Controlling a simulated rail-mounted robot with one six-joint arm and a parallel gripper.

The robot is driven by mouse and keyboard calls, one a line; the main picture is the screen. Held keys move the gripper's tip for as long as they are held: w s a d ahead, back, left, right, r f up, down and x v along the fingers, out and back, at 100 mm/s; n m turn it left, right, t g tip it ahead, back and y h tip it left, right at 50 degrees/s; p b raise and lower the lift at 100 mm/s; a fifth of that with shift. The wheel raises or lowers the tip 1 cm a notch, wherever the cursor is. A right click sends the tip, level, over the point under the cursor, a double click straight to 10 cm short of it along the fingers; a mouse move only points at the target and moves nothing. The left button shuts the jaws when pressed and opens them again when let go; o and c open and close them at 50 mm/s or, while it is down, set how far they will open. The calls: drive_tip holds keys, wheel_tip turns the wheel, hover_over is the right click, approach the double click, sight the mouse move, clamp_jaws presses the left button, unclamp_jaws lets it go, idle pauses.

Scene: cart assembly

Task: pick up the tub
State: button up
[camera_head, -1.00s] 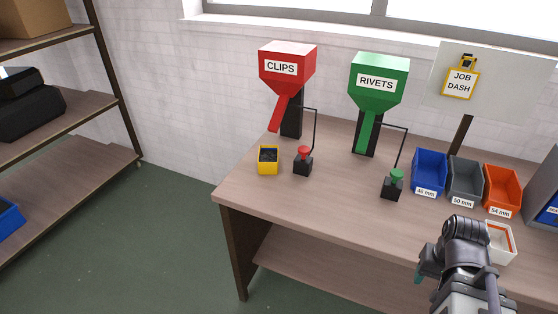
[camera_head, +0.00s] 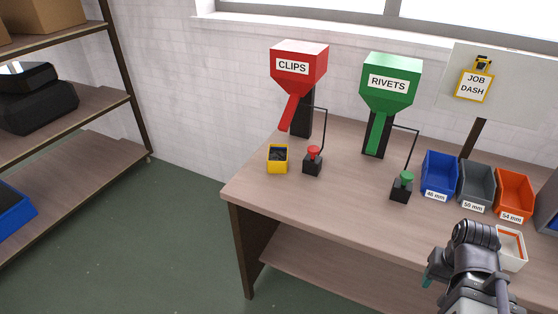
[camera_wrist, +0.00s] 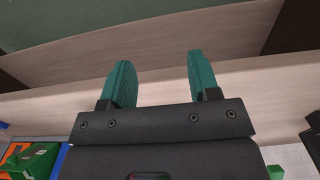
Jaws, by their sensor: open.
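A small yellow tub (camera_head: 278,159) with dark contents stands on the bench, below and left of the red clips dispenser's chute. My gripper shows in the wrist view (camera_wrist: 156,82) with its two teal fingers apart and nothing between them. In the head view my arm is at the lower right, and the gripper's teal part (camera_head: 429,277) shows in front of the bench's front edge, well to the right of the yellow tub. The fingertips are mostly hidden there.
The red clips dispenser (camera_head: 298,61) and green rivets dispenser (camera_head: 391,79) stand behind a red-topped button (camera_head: 313,160) and green-topped button (camera_head: 402,187). Blue (camera_head: 439,174), grey (camera_head: 477,184) and orange (camera_head: 515,193) bins are at right. A white-rimmed tray (camera_head: 513,257) is beside my arm. Shelving (camera_head: 115,110) stands left.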

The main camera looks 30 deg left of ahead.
drive_tip(key=shift+o, duration=0.3)
drive_tip(key=o, duration=0.8)
drive_tip(key=shift+c, duration=0.2)
